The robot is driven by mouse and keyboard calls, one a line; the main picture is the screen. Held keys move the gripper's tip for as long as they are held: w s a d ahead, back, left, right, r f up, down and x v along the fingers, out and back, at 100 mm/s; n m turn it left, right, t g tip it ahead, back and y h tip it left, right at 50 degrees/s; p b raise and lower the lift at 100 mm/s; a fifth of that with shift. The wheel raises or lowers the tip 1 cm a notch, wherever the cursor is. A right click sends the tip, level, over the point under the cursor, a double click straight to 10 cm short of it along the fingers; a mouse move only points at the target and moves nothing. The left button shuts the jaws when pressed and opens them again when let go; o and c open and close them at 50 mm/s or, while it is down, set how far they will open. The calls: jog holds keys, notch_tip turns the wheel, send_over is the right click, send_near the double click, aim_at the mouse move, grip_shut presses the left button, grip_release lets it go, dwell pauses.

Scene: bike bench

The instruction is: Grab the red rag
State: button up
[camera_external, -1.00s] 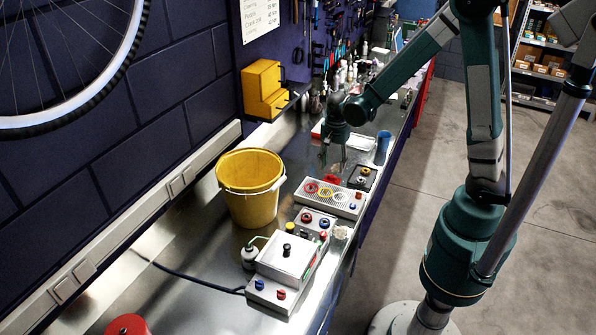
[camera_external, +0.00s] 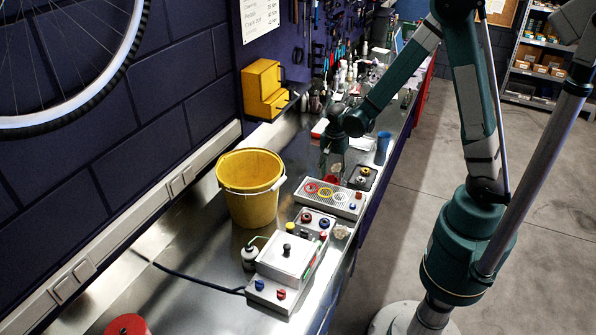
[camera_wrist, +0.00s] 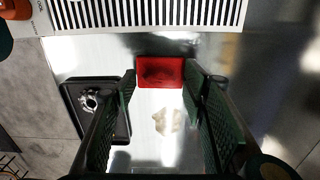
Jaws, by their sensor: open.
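The red rag (camera_wrist: 166,73) lies on the metal bench as a small flat red rectangle. In the wrist view it shows between the tips of my open gripper (camera_wrist: 162,82), just beyond them. In the external view the rag (camera_external: 332,180) is a small red patch behind the grey slotted panel, partly hidden by my gripper (camera_external: 333,172). My gripper points down over it with its fingers apart and nothing held. I cannot tell how much height is left between the fingertips and the rag.
A slotted panel (camera_external: 331,197) with coloured rings lies close beside the rag. A dark tray (camera_wrist: 97,108) with a metal part is at the left finger. A yellow bucket (camera_external: 250,190) stands nearby, and a blue cup (camera_external: 383,142) stands farther back.

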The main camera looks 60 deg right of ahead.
jog(key=shift+f, duration=0.1)
jog(key=shift+c, duration=0.7)
jog(key=c, duration=0.7)
